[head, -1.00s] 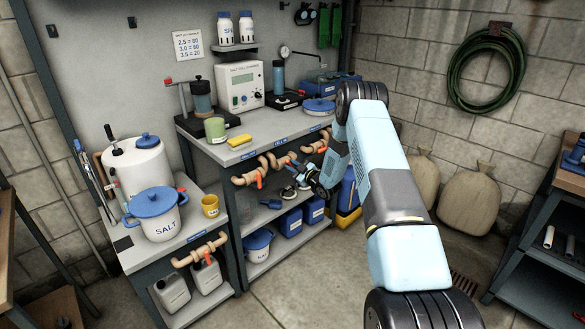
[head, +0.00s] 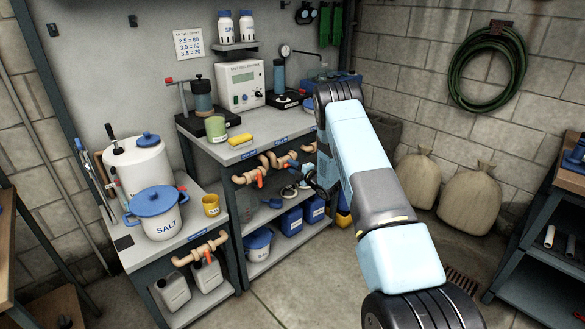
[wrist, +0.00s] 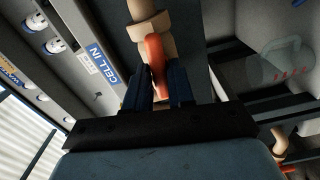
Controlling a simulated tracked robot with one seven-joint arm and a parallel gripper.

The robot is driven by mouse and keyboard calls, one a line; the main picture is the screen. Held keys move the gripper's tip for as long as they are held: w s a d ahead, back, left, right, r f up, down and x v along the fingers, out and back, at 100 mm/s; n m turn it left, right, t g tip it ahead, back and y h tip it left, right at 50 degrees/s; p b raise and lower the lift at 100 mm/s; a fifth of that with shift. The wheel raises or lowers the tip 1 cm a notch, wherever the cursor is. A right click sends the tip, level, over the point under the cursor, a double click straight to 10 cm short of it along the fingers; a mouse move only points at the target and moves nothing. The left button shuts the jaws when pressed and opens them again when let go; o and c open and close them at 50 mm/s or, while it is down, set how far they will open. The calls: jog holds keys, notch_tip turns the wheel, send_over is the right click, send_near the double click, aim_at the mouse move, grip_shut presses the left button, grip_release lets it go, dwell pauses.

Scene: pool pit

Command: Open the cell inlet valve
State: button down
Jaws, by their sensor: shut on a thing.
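The cell inlet valve's orange handle (wrist: 156,58) sits on a tan pipe (wrist: 143,12) in the wrist view, beside a blue label reading "CELL IN" (wrist: 104,67). My gripper (wrist: 160,85) has its two dark blue fingers on either side of the handle and is shut on it. The handle runs roughly along the fingers. In the head view my gripper (head: 304,178) is at the pipes under the bench front, partly hidden by my arm, and the exact contact is too small to tell.
Another orange handle (head: 260,181) hangs on the pipe to the left; one also shows low right in the wrist view (wrist: 279,143). A clear jug (wrist: 285,60) and blue containers (head: 292,220) stand on the lower shelf. The bench top (head: 262,141) overhangs the pipes.

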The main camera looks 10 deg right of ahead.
jog(key=shift+s+a+f+n, duration=0.15)
jog(key=shift+f+n, duration=0.2)
jog(key=shift+n, duration=0.45)
jog(key=c, duration=1.2)
grip_release()
jog(key=shift+o, duration=0.6)
jog(key=shift+r, duration=0.1)
jog(key=v, duration=1.3)
jog(key=shift+s+d, duration=0.25)
